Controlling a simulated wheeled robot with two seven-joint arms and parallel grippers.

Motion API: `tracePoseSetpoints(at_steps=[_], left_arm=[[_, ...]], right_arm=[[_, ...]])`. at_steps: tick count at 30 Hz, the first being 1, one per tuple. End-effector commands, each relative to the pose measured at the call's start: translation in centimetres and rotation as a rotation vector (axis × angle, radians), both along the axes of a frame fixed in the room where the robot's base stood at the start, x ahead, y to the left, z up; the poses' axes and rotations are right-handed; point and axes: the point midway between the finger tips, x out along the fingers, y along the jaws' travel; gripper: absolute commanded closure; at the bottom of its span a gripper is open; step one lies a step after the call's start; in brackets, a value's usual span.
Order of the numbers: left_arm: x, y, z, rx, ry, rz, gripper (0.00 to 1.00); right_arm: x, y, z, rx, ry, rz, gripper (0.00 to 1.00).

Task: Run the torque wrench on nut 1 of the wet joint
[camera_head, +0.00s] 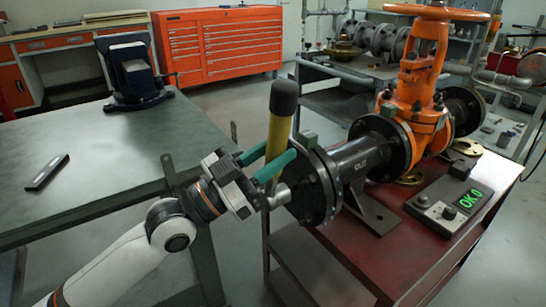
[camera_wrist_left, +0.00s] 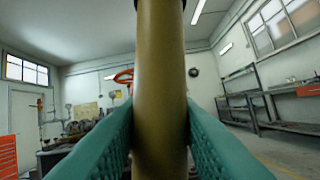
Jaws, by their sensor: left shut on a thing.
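The torque wrench (camera_head: 279,132) has a black grip end and a yellow shaft. It stands nearly upright, leaning slightly, at the left end of the pipe assembly. My left gripper (camera_head: 276,161) is shut on the yellow shaft with its green fingers. The shaft also fills the middle of the left wrist view (camera_wrist_left: 160,90), between the fingers. The wrench's metal head (camera_head: 279,196) is low beside the dark bolted flange (camera_head: 322,187). I cannot tell whether it is seated on a nut, or which nut. My right gripper is not in view.
An orange gate valve (camera_head: 420,85) is bolted to the dark pipe on a red cart (camera_head: 400,245).

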Motion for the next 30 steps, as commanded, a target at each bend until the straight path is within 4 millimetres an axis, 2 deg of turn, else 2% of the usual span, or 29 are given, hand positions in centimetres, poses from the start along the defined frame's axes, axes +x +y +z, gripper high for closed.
tracePoseSetpoints(at_steps=[8,26,30], left_arm=[[0.0,0.0,0.3,-0.004,-0.005,-0.004,1.00],[2.0,-2.8,0.3,-0.004,-0.005,-0.004,1.00],[2.0,-2.9,0.3,-0.004,-0.005,-0.004,1.00]], right_arm=[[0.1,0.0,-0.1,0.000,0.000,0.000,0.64],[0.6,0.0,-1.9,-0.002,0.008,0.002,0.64],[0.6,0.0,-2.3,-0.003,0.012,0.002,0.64]])
